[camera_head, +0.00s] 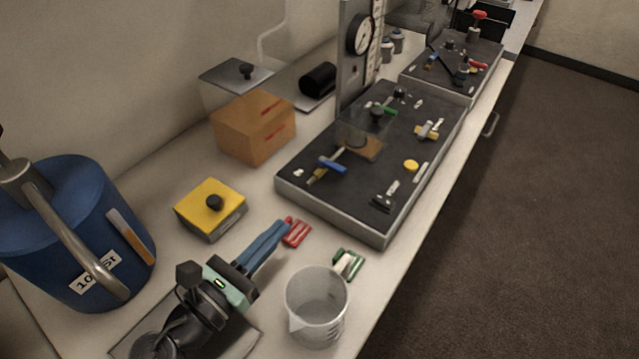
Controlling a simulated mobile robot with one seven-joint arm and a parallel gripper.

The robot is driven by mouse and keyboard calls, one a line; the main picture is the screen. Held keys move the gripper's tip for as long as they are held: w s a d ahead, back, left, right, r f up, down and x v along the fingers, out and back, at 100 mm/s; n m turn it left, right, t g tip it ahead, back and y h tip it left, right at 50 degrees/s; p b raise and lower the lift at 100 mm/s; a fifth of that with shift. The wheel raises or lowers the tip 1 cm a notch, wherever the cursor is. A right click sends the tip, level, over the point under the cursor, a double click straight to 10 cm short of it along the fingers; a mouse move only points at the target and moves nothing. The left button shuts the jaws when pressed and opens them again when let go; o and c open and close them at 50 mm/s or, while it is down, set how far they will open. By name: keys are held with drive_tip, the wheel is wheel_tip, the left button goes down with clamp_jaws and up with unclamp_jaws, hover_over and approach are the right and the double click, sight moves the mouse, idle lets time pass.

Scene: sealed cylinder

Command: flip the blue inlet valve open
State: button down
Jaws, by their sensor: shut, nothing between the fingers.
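The blue valve handle (333,166) is on the near dark panel (290,186), toward its left front part. It sits on a thin brass-coloured pipe and lies roughly across it. A clear cylinder (352,138) stands just behind it. My gripper (285,226) is at the lower middle, left of and in front of the panel. Its blue fingers are shut with nothing between them and point up and right. The fingertips are apart from the valve, beside a small red item. A smaller blue handle (431,61) shows on the far panel.
A red block (296,232), green-and-white block (348,263) and clear beaker (317,305) stand near the bench's front edge. A yellow-topped box (210,205), cardboard box (253,128) and blue canister (75,235) are at left. A gauge post (360,55) rises behind the panel.

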sight(335, 171)
drive_tip(key=x, duration=1.4)
